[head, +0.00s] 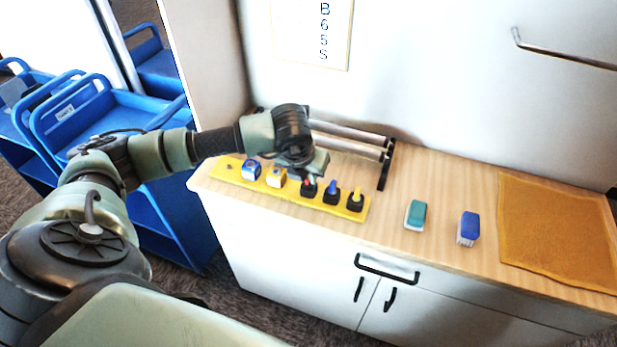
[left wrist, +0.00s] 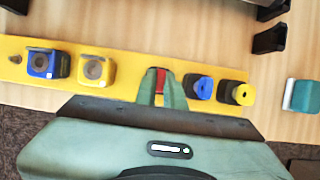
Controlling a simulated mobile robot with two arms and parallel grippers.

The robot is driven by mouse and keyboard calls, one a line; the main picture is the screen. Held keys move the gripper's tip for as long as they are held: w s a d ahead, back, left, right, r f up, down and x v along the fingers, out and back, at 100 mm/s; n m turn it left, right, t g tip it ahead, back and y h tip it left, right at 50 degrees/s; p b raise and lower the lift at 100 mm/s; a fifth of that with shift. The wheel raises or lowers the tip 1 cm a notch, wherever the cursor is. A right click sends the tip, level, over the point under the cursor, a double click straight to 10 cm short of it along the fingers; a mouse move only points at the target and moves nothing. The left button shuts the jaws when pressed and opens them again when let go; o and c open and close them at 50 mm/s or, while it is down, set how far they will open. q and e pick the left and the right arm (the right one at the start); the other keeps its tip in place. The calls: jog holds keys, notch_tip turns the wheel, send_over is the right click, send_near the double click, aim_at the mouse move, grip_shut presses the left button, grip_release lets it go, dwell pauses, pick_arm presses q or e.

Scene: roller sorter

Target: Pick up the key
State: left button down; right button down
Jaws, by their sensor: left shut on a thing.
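My left gripper (head: 309,177) is over the yellow strip (head: 225,172) on the wooden counter. In the left wrist view its two fingers (left wrist: 162,90) are shut on a red key-like piece (left wrist: 161,77), partly hidden between them. In the head view a black holder (head: 308,191) shows under the fingertips; I cannot tell whether the red piece is still in it. To its right on the strip stand a blue piece (head: 332,192) and a yellow piece (head: 356,199), each in a black holder. My right gripper is not in view.
A blue block (head: 251,170) and a yellow block (head: 276,177) sit on the strip's left part. Rollers (head: 345,139) stand behind. A teal brush (head: 416,215), a blue brush (head: 468,228) and an orange mat (head: 560,235) lie to the right. Blue carts (head: 105,110) stand left.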

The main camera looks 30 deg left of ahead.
pick_arm(q)
notch_tip(320, 180, up, 24)
jog(key=shift+r, duration=0.25)
dwell(0.7)
